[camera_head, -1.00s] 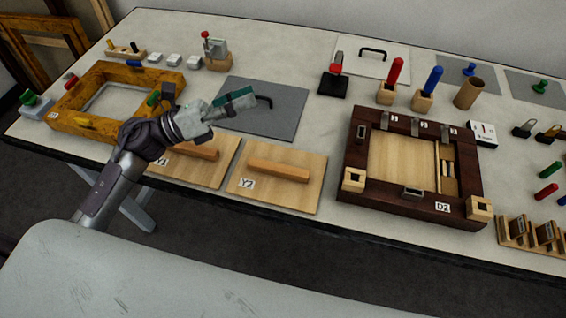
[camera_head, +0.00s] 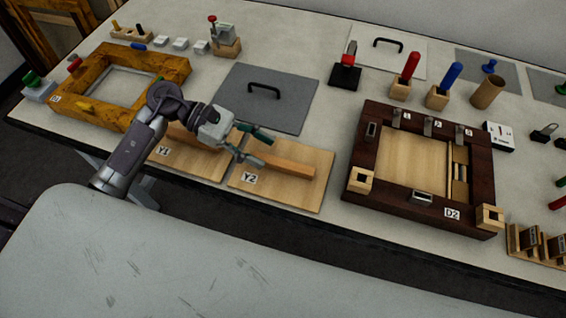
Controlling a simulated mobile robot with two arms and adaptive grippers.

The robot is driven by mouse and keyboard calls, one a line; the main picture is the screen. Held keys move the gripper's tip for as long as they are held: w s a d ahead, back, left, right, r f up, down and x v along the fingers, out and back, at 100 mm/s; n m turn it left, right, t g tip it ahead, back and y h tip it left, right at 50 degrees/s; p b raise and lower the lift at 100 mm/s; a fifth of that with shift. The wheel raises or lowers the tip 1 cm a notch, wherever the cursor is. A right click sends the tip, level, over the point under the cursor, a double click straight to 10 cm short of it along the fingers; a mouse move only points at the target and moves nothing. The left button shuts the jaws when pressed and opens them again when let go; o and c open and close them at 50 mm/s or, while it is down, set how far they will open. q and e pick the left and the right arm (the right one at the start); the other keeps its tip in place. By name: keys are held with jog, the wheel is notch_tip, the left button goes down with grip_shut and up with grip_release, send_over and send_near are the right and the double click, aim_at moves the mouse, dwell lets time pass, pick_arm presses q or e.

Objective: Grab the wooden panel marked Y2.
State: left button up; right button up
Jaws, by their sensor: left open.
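The light wooden panel marked Y2 (camera_head: 296,195) lies flat near the table's front edge, with a raised wooden bar handle (camera_head: 290,167) across it and its label at the lower left. My left gripper (camera_head: 254,149) is open at the left end of this handle, its fingers pointing right. Whether it touches the handle I cannot tell. The panel marked Y1 (camera_head: 190,160) lies to the left, partly hidden under my left arm. My right gripper is not in view.
A grey board with a black handle (camera_head: 285,108) lies behind the panels. A dark frame marked D2 (camera_head: 358,160) stands to the right, and a yellow-brown frame (camera_head: 90,70) to the left. Several small tools and blocks stand along the back.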

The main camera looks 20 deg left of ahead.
aim_at(282, 162)
pick_arm(q)
jog(key=p+x, duration=0.2)
jog(key=x, duration=0.3)
jog(key=shift+s, duration=0.2)
jog(key=shift+d+f, duration=0.15)
jog(key=shift+d, duration=0.1)
grip_shut()
